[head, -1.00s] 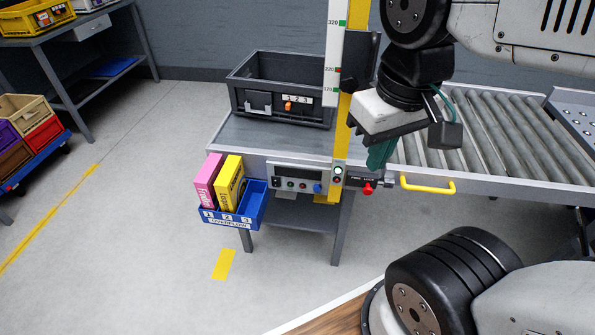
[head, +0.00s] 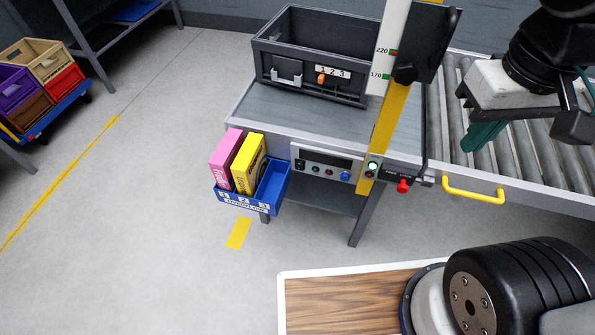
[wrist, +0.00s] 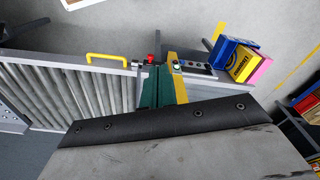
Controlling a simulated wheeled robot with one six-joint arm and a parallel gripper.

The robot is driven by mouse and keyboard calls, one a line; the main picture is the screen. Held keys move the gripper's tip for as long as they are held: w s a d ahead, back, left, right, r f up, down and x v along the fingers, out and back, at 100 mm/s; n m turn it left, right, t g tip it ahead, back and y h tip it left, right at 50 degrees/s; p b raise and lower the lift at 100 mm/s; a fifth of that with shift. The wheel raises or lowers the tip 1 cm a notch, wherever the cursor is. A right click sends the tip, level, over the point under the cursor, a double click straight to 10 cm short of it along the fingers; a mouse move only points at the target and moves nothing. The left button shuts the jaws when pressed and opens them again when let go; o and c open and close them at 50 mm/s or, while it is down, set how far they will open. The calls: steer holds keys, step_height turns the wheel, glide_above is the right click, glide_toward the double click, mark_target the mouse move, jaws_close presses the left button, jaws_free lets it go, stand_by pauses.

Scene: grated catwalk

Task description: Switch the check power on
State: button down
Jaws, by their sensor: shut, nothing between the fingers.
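The control panel (head: 325,165) is on the front edge of the grey bench, with a dark display and a row of small buttons, including a blue knob (head: 345,176). To its right, by the yellow post, is a small plate with a pale green lit button (head: 372,167). Further right is a red knob (head: 402,186) beside a small dark label I cannot read fully. My gripper (head: 483,135), with green fingers, is shut and empty above the rollers, right of the red knob. In the wrist view my gripper (wrist: 163,86) points toward the bench edge, near the red knob (wrist: 151,59).
A blue bin (head: 271,182) with pink and yellow boxes hangs left of the panel. A dark crate (head: 300,85) stands on the bench. The yellow post (head: 385,135) rises beside the panel. A yellow handle (head: 473,190) juts from the roller conveyor (head: 530,155).

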steer(key=w+a+f+n+t+h, duration=0.1)
steer(key=w+a+f+n+h, duration=0.45)
steer(key=f+n, duration=0.35)
steer(key=w+a+f+n+t+h, duration=0.1)
steer(key=w+a+f+n+h, duration=0.6)
steer(key=f, duration=0.5)
steer(key=w+a+f+n+t+y, duration=0.2)
steer(key=a+f+n+t+y, duration=0.5)
steer(key=a+f+n, duration=0.7)
step_height(320, 180, down, 3)
steer(key=shift+w+f+n+y, duration=0.1)
steer(key=shift+w+n+y, duration=0.3)
steer(key=shift+n+y, duration=0.45)
glide_toward(299, 169)
step_height(299, 169, down, 4)
steer(key=shift+w+d, duration=0.3)
steer(key=shift+w, duration=0.5)
steer(key=shift+w+d, duration=0.3)
steer(key=shift+w, duration=0.45)
steer(key=shift+w+d, duration=0.35)
steer(key=shift+w, duration=0.45)
